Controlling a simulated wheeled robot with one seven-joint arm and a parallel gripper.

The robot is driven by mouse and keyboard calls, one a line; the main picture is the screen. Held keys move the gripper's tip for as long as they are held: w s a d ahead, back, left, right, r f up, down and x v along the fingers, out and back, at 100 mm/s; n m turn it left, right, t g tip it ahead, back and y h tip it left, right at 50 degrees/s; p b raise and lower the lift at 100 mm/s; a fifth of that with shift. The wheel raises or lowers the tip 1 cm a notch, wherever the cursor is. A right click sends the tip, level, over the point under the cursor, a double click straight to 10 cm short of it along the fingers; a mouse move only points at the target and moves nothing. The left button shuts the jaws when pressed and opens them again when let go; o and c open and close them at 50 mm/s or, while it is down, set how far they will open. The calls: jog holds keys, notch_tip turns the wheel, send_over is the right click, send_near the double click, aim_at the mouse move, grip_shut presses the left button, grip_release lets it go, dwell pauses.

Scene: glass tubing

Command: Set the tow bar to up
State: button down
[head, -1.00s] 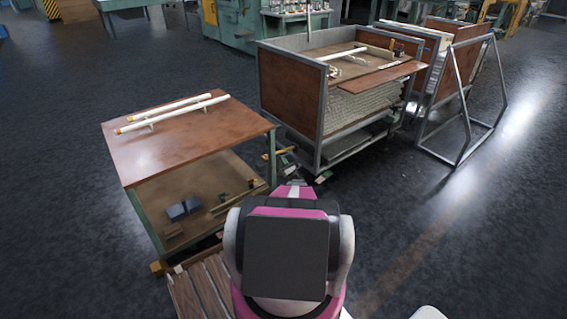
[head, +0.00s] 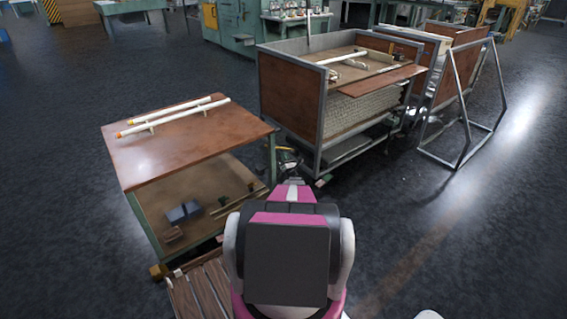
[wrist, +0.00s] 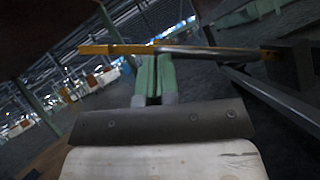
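The tow bar (wrist: 205,51) crosses the upper wrist view almost level, yellow on the left and greyish further right. Its right end meets a dark block (wrist: 298,62). In the head view, a small yellow piece (head: 285,149) that looks like part of it shows low beside the cart (head: 290,95). My gripper (wrist: 155,58) has its green fingers close together, with only a thin line between them. The fingertips are at or just below the bar; I cannot tell whether they touch it. In the head view, my gripper (head: 293,181) is partly hidden by my arm.
A brown-topped table (head: 190,147) with white tubes (head: 175,117) stands left, with a lower shelf. A wooden pallet (head: 205,290) lies at lower left. A metal A-frame (head: 455,105) stands right of the cart. The floor at right is clear.

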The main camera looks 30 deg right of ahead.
jog(key=w+d+r+m+g+h, duration=0.1)
jog(key=d+r+m+g+h, duration=0.4)
jog(key=d+r+m, duration=0.3)
jog(key=shift+w+d+r+m+h, duration=0.2)
jog(key=shift+d+r+m+h, duration=0.25)
jog(key=shift+m, duration=1.35)
jog(key=shift+r, duration=0.1)
jog(key=shift+a, duration=0.15)
